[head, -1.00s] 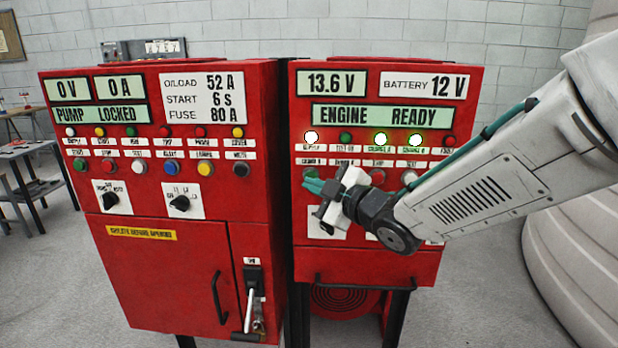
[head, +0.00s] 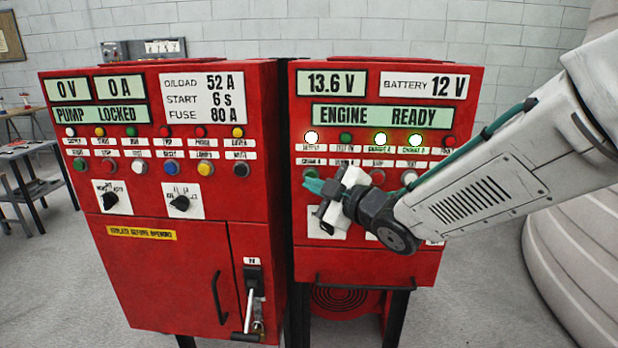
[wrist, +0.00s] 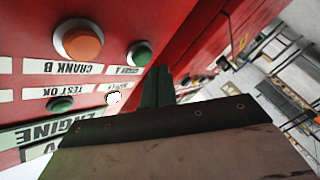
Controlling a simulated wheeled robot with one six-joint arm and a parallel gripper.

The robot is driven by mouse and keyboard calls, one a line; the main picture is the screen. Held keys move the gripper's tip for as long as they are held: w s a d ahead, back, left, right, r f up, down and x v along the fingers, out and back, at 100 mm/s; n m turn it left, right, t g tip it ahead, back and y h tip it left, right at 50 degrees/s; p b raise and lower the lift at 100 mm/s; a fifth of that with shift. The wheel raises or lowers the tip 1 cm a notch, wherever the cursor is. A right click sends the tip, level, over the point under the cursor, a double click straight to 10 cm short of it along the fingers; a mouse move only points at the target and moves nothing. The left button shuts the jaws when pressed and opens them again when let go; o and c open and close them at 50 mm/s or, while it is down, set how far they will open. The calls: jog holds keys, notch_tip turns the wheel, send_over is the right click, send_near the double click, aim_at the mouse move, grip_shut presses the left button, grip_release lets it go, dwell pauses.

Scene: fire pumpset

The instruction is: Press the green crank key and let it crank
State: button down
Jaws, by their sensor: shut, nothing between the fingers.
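The green crank key (head: 310,173) is a round button at the left of the lower row on the right red panel, and its lower part is hidden by my fingertips. In the wrist view the green key (wrist: 139,53) shows upside down beside an orange key (wrist: 78,42) labelled CRANK B. My gripper (head: 308,184) is shut and empty, its teal fingertips close to the green key's lower edge. In the wrist view the fingers (wrist: 157,88) point toward the panel edge near the key. I cannot tell whether they touch it. The panel display (head: 388,116) reads ENGINE READY.
The left red panel (head: 160,200) stands close beside, its display reading PUMP LOCKED. A white lamp (head: 311,137) and two green lamps are lit on the right panel. A large pale ribbed body (head: 570,255) stands at right. A black handle bar (head: 365,282) runs along the right panel's bottom.

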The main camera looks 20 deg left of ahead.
jog(key=shift+w, duration=0.15)
jog(key=shift+w+a, duration=0.1)
jog(key=shift+w, duration=0.2)
jog(key=shift+w, duration=0.4)
dwell(0.5)
dwell(0.3)
jog(key=shift+s, duration=0.8)
jog(key=s, duration=0.2)
jog(key=s+d, duration=0.1)
jog(key=s, duration=0.2)
jog(key=shift+d, duration=0.2)
dwell(0.5)
